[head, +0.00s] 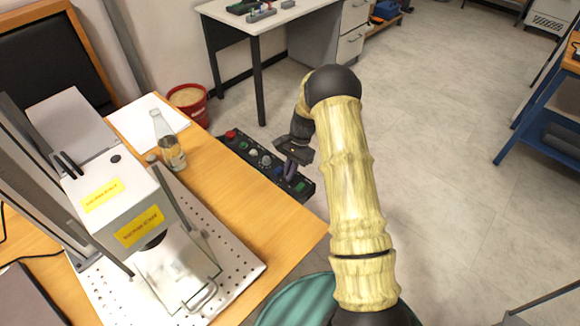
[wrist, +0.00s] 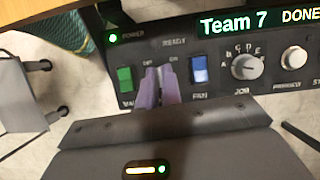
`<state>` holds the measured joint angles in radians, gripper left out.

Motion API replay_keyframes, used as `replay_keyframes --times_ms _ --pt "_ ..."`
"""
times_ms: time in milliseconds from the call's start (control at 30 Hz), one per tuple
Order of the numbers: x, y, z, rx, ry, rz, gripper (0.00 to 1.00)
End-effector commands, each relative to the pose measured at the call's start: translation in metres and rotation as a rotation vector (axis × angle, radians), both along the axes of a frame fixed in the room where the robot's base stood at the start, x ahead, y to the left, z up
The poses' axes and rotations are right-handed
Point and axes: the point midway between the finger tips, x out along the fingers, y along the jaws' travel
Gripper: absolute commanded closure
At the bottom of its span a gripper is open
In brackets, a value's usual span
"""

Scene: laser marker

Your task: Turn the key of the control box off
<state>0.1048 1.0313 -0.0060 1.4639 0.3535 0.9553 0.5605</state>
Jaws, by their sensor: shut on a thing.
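The control box (head: 244,149) is a long dark panel along the right edge of the wooden table. In the wrist view its black panel (wrist: 139,52) shows a lit green POWER lamp, a green rocker switch (wrist: 125,79), a blue-and-white rocker (wrist: 199,70) and a grey JOB knob (wrist: 247,66). My gripper (head: 291,169) is over the right part of the box. In the wrist view its purple fingertips (wrist: 160,84) are shut at the key position, between the two rockers and under small OFF and ON labels. The key is mostly hidden between the fingers, so its angle cannot be told.
A glass bottle (head: 168,142) and the laser marker (head: 115,185) stand left of the box on the table (head: 285,232). A red bin (head: 189,101) is on the floor behind. The display (wrist: 262,20) reads "Team 7 DONE".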

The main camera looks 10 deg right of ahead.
Motion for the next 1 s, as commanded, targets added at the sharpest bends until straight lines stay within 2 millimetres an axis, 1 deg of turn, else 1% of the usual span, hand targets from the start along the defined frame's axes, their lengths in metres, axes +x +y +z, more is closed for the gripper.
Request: replay_keyframes --times_ms 33,400,600,800,1000 --pt "0.001 0.0003 0.0033 0.0 -0.001 0.044 1.0" --pt "0.0017 0.0013 0.0021 -0.001 -0.001 0.395 1.0" --pt "0.0021 0.0019 0.0017 -0.001 -0.002 0.558 1.0" --pt "0.0017 0.0018 0.0011 -0.001 0.0 0.672 1.0" --pt "0.002 0.0017 0.0009 -0.001 -0.002 0.727 1.0"
